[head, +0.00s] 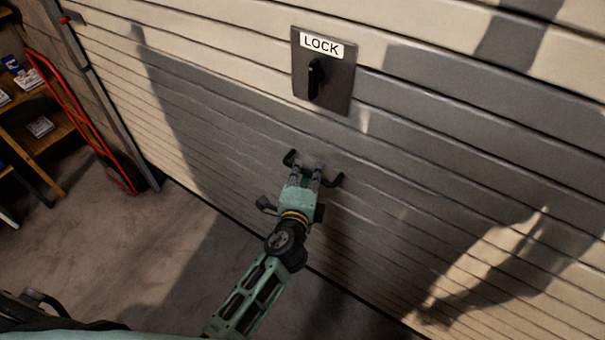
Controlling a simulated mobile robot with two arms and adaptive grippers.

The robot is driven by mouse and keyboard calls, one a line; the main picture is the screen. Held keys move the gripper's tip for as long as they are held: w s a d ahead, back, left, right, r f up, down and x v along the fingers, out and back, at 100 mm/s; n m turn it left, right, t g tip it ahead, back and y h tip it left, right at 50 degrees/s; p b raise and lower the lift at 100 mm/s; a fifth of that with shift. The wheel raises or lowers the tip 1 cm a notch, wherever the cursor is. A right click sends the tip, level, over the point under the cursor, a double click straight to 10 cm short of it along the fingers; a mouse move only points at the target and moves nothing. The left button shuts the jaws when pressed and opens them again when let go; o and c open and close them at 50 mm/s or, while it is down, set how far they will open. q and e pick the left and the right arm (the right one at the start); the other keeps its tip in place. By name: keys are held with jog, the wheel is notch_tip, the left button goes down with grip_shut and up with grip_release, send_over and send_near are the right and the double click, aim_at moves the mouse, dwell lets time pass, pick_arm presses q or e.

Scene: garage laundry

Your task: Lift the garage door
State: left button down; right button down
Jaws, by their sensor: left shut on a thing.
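The garage door (430,170) is a beige door of horizontal slats that fills most of the head view. A grey lock plate (340,87) labelled LOCK is on it, with a black knob (315,78) standing about upright. Below the plate is a dark door handle (335,181) with black ends. My left gripper (308,170) is at this handle and shut on its middle part. The fingertips partly hide the handle. The door's bottom edge appears to be down at the floor. My right gripper is not in view.
A red hand truck (75,110) stands at the left by the door's side rail (110,105). A wooden shelf (48,135) with small boxes is at the far left. The concrete floor (150,250) in front of the door looks clear.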

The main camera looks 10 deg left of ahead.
pick_arm(q)
jog(key=shift+r, duration=0.45)
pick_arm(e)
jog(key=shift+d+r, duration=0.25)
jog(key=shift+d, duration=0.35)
pick_arm(q)
jog(key=c, duration=2)
grip_release()
jog(key=shift+c, duration=0.2)
jog(key=shift+s+f, duration=0.1)
jog(key=shift+f, duration=0.1)
jog(key=s+r, duration=0.2)
jog(key=s, duration=0.9)
jog(key=shift+s+d+r, duration=0.15)
jog(key=shift+s+d, duration=0.15)
jog(key=shift+d, duration=0.05)
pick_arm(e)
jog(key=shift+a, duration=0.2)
